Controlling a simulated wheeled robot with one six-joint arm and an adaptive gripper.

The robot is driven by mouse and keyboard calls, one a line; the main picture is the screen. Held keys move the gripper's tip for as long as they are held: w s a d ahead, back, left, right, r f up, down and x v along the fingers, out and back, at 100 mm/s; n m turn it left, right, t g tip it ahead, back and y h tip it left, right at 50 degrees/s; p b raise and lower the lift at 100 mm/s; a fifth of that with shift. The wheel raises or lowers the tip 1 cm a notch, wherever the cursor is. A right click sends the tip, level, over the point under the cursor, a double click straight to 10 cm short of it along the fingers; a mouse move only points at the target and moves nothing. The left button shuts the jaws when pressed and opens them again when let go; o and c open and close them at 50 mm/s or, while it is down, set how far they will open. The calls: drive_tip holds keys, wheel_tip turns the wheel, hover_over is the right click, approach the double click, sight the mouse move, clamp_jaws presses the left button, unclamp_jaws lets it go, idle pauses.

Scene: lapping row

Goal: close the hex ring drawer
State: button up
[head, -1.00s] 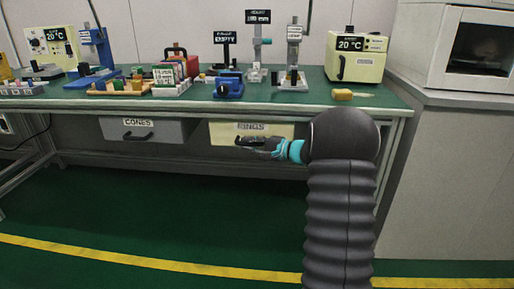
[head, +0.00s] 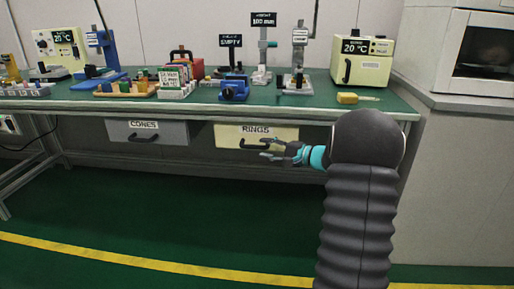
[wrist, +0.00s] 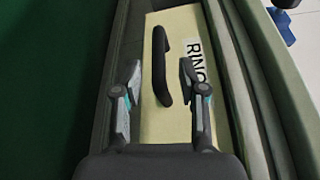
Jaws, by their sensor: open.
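The cream drawer labelled RINGS (head: 284,134) hangs under the green bench, right of the grey CONES drawer. Its dark handle (head: 262,144) runs across its front. My gripper (head: 270,150) is open in front of this drawer, close to the handle. In the wrist view the drawer front (wrist: 172,32) fills the middle and the handle (wrist: 161,66) lies between and beyond the fingertips of my gripper (wrist: 160,75). I cannot tell whether the fingers touch the handle. How far the drawer stands out is hard to tell.
The grey CONES drawer (head: 150,132) is to the left. The green bench top (head: 310,99) carries a blue vise (head: 233,89), several stands and a cream oven (head: 362,62). The floor below is clear.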

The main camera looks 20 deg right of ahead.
drive_tip(key=v, duration=0.6)
drive_tip(key=shift+s+d, duration=0.3)
